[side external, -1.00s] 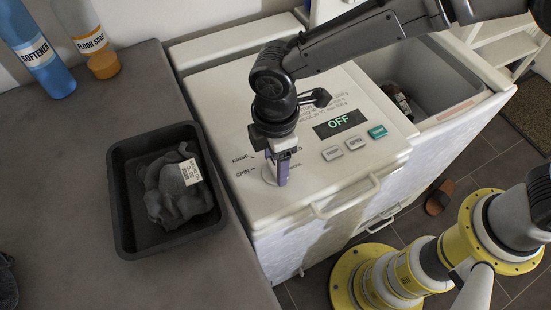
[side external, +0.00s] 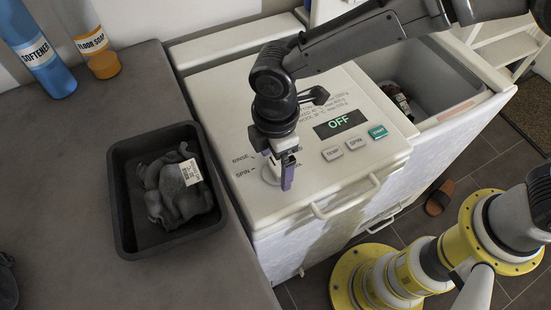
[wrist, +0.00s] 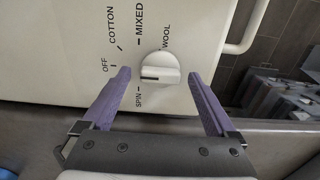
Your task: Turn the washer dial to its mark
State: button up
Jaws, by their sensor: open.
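The washer dial (wrist: 160,68) is a round white knob with a raised grip and a short dark line toward its left side in the wrist view. Printed labels OFF, COTTON, MIXED, WOOL and SPIN surround it. It partly shows under my gripper in the side view (side external: 268,174). My gripper (wrist: 159,74) is open, with one purple finger on each side of the dial and a visible gap to each. In the side view my gripper (side external: 279,177) points down over the dial; contact with the panel is unclear. The washer display (side external: 339,123) reads OFF.
Several buttons (side external: 356,143) sit right of the dial. A white handle (side external: 345,200) runs along the washer's front. An open tub (side external: 425,80) is at the right. A black tray (side external: 122,215) with dark cloth rests on the left counter, with bottles (side external: 50,72) behind.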

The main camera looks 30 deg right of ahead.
aim_at(276, 166)
notch_tip(276, 166, up, 14)
dwell(0.6)
jog(key=shift+f, duration=0.1)
